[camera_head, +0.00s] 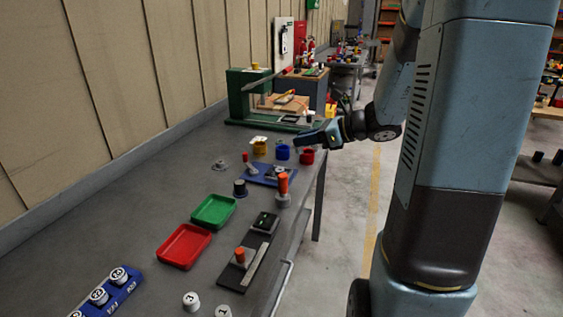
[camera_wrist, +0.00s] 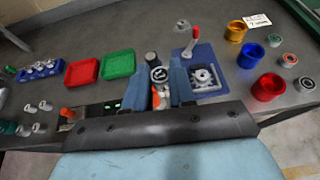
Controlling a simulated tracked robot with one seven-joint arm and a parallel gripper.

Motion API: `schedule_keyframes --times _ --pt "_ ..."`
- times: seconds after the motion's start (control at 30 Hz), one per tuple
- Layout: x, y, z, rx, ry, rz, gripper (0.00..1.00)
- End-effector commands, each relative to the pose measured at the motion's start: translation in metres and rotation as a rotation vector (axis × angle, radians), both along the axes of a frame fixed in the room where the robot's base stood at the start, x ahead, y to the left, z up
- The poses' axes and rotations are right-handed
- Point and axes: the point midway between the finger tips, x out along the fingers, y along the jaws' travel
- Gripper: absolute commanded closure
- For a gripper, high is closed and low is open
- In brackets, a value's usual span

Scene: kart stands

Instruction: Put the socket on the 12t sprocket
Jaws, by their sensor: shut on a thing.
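My gripper (camera_wrist: 160,84) shows in the wrist view with its two blue-grey fingers on either side of a small round dark-rimmed piece with a pale face, which looks like the socket (camera_wrist: 159,73). In the head view my gripper (camera_head: 303,141) is above the bench's right side, near the coloured cups. A toothed silver sprocket (camera_wrist: 203,76) sits on a blue plate (camera_wrist: 207,52), right of the fingers in the wrist view. The plate (camera_head: 258,179) also shows in the head view. I cannot read a tooth count. The socket's lower end is hidden.
Yellow (camera_head: 259,146), blue (camera_head: 283,152) and red (camera_head: 307,157) cups stand beyond the plate. A red-knobbed part (camera_head: 246,163) stands at the plate's edge. An orange-handled tool (camera_head: 283,188) is upright nearby. Green (camera_head: 213,211) and red (camera_head: 184,246) trays lie nearer.

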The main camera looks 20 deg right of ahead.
Motion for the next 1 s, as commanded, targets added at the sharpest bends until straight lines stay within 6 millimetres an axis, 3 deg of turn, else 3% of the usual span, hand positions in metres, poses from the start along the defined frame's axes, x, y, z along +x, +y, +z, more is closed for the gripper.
schedule_keyframes --times 0.47,0.7,1.0 --pt "0.084 0.003 -0.042 0.002 0.003 -0.035 1.0" --pt "0.109 0.01 -0.075 0.001 0.003 -0.036 1.0" --pt "0.124 0.013 -0.092 0.001 0.0 -0.037 1.0"
